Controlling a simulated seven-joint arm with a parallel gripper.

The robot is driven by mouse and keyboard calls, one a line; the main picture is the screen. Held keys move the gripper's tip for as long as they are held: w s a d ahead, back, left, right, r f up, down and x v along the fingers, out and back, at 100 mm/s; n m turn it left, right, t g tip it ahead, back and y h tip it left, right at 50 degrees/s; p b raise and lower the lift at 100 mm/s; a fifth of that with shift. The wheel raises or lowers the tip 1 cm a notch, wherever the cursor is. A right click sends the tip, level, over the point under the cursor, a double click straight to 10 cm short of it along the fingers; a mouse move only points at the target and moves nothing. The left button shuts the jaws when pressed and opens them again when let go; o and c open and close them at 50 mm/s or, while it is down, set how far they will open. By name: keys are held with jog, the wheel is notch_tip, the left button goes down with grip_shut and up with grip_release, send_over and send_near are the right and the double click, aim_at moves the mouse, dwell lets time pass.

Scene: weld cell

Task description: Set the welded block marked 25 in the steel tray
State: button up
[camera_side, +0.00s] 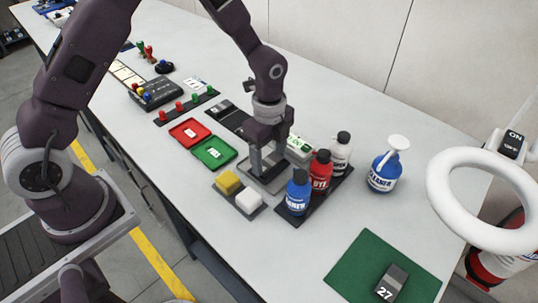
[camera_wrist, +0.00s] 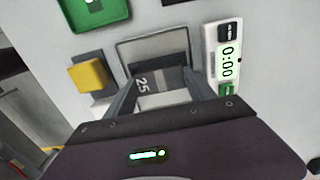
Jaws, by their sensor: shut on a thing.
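My gripper (camera_side: 268,165) points down over the steel tray (camera_side: 283,186). In the wrist view, my gripper (camera_wrist: 160,92) is shut on the grey block marked 25 (camera_wrist: 143,84), with one finger on each side. The steel tray also shows in the wrist view (camera_wrist: 152,42), around and beyond the block. The block is within or just over the tray outline; I cannot tell whether it touches the tray floor. In the side view the fingers largely hide the block.
A timer (camera_side: 299,146) stands close behind the tray. Yellow (camera_side: 227,182) and white (camera_side: 249,199) blocks lie in front. Blue (camera_side: 298,192), red (camera_side: 320,172) and white (camera_side: 340,152) bottles stand right. A block marked 27 (camera_side: 392,282) lies on a green mat (camera_side: 362,262).

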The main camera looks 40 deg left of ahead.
jog(key=o, duration=1.7)
jog(key=shift+f, duration=0.1)
jog(key=shift+o, duration=0.6)
jog(key=shift+s, duration=0.15)
jog(key=shift+s+f, duration=0.1)
jog(key=shift+w+r, duration=0.15)
jog(key=shift+r, duration=1.55)
jog(key=shift+w+r, duration=0.1)
jog(key=shift+r, duration=1.85)
